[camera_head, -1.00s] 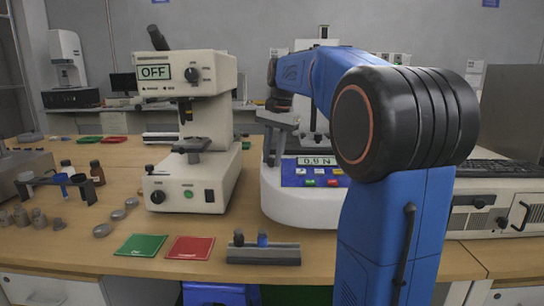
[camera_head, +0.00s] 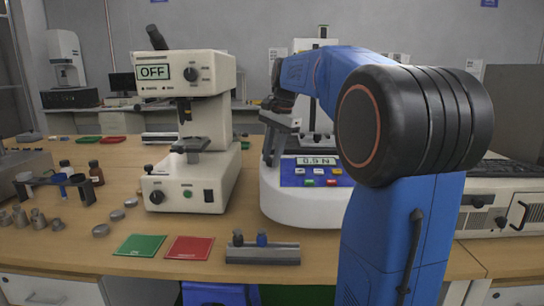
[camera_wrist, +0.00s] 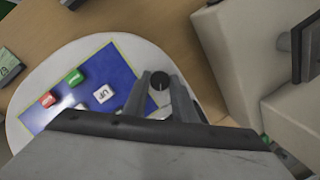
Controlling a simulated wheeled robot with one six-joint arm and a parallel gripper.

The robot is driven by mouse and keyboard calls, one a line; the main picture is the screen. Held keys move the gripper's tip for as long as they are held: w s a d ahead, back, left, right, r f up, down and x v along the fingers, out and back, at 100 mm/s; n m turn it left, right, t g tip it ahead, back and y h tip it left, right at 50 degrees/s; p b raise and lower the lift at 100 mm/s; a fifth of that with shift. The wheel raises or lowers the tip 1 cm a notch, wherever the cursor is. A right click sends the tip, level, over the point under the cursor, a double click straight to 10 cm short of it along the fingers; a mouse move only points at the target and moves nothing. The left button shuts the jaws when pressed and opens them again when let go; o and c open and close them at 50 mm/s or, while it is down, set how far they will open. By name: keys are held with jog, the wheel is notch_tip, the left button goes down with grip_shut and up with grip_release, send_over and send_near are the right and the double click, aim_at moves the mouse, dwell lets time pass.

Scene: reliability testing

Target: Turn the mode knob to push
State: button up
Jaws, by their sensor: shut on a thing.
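The mode knob (camera_wrist: 160,84) is a round dark knob with a pale pointer mark, beside the blue panel of a white tester. In the wrist view my gripper (camera_wrist: 161,80) has a finger on each side of the knob and is shut on it. The knob's labels are not readable. In the head view my gripper (camera_head: 273,147) points down at the left edge of the tester's blue panel (camera_head: 290,178), and the knob is hidden there. The tester's display (camera_head: 318,161) shows a small reading in N.
A cream microscope-like machine (camera_head: 218,120) with an OFF display stands to the left. Green (camera_head: 140,245) and red (camera_head: 190,248) pads and a grey holder (camera_head: 262,254) lie in front. Bottles and small metal weights are at the far left.

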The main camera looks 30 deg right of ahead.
jog(key=o, duration=1)
jog(key=shift+o, duration=0.2)
jog(key=shift+r, duration=0.1)
jog(key=v, duration=1.7)
jog(key=shift+r, duration=0.15)
